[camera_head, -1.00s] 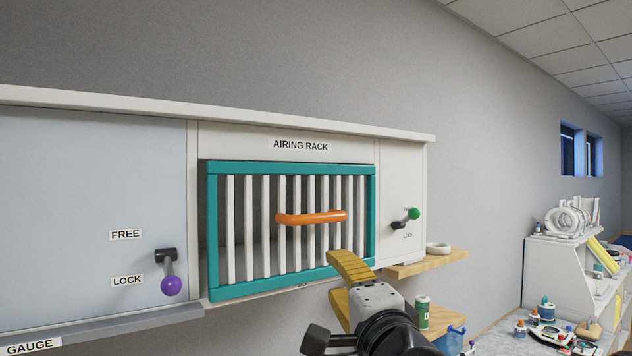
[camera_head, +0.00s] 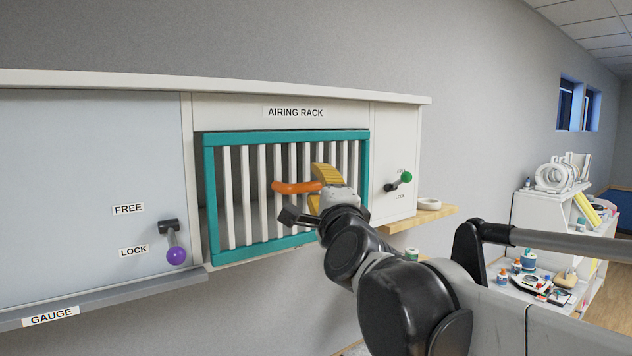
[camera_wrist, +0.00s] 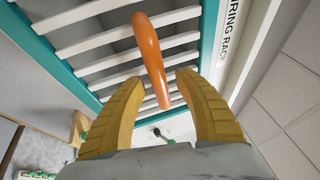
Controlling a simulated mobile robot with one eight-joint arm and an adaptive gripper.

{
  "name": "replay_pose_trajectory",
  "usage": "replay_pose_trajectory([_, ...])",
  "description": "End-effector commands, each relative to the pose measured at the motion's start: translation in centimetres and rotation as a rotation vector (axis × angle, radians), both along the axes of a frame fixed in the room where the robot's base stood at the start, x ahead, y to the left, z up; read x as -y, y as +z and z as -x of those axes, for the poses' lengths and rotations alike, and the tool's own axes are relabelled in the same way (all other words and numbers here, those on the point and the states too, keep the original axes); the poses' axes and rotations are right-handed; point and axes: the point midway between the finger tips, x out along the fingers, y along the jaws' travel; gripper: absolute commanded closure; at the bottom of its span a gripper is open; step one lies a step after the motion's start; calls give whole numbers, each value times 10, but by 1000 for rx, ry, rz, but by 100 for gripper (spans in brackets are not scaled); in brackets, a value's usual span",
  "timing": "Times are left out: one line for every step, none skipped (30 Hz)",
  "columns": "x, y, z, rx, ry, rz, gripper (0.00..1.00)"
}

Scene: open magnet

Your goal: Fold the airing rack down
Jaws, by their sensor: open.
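The airing rack (camera_head: 291,138) is a teal frame with white slats, upright in the white cabinet under its label. An orange bar handle (camera_head: 290,187) runs across its front. In the head view my gripper (camera_head: 318,180) is at the handle's right part, and my wrist hides the handle's right end. In the wrist view my yellow fingers (camera_wrist: 160,112) are apart, with the near end of the orange handle (camera_wrist: 151,60) between their tips. No contact with either finger is clear. The green-knobbed lever (camera_head: 405,178) on the right panel points up and right, towards the partly hidden upper label.
A purple-knobbed lever (camera_head: 175,255) hangs by LOCK on the left panel, above a grey ledge marked GAUGE (camera_head: 50,316). A wooden shelf (camera_head: 440,213) with a white ring (camera_head: 429,204) juts out at the right. A cluttered white unit stands farther right.

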Motion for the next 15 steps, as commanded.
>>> replay_pose_trajectory([0,0,-2,0,0,0,61])
replay_pose_trajectory([0,0,-3,0,0,0,61])
replay_pose_trajectory([-1,0,-3,0,0,0,61])
replay_pose_trajectory([-1,0,-3,0,0,0,61])
replay_pose_trajectory([-1,0,-3,0,0,0,61])
replay_pose_trajectory([-1,0,-3,0,0,0,61])
replay_pose_trajectory([-1,0,-3,0,0,0,61])
replay_pose_trajectory([-1,0,-3,0,0,0,61])
replay_pose_trajectory([0,0,-3,0,0,0,62])
replay_pose_trajectory([0,0,-3,0,0,0,71])
replay_pose_trajectory([0,0,-3,0,0,0,80])
replay_pose_trajectory([0,0,-3,0,0,1,92])
replay_pose_trajectory([0,0,-3,0,0,1,100])
replay_pose_trajectory([0,0,-3,0,0,1,100])
replay_pose_trajectory([0,0,-3,0,0,1,100])
